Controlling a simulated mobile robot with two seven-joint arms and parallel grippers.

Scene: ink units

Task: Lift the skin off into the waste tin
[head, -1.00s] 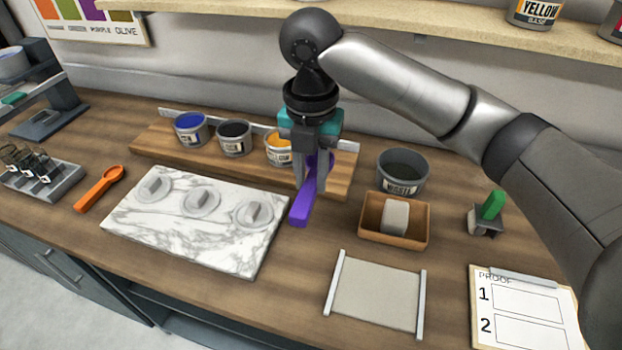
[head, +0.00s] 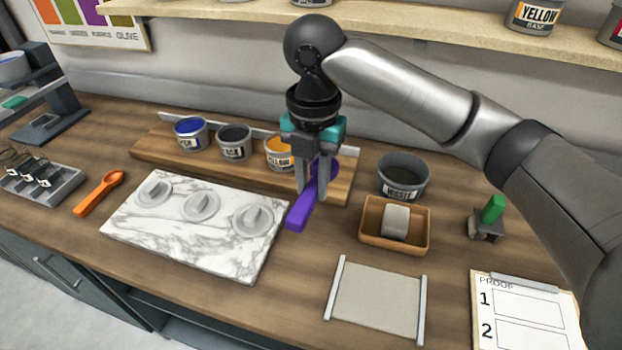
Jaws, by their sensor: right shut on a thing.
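My right gripper (head: 314,196) is shut on a purple scoop (head: 298,217). The scoop's handle points toward me and its round end is partly hidden behind the fingers, over the right part of the wooden rack. The waste tin (head: 402,180), grey with a WASTE label and a dark inside, stands to the right of the gripper. Three open ink tins, blue (head: 191,133), black (head: 234,142) and yellow (head: 279,153), stand on the wooden rack (head: 165,143). The yellow tin is just left of the gripper. I cannot make out a skin on any tin. My left gripper is not in view.
A marble slab (head: 185,240) with three round lidded pieces lies in front of the rack. An orange scoop (head: 100,193) lies left of it. A brown tray (head: 425,238) with a grey block, a grey plate (head: 378,297), a green-handled tool (head: 492,209) and a proof clipboard (head: 525,315) are right.

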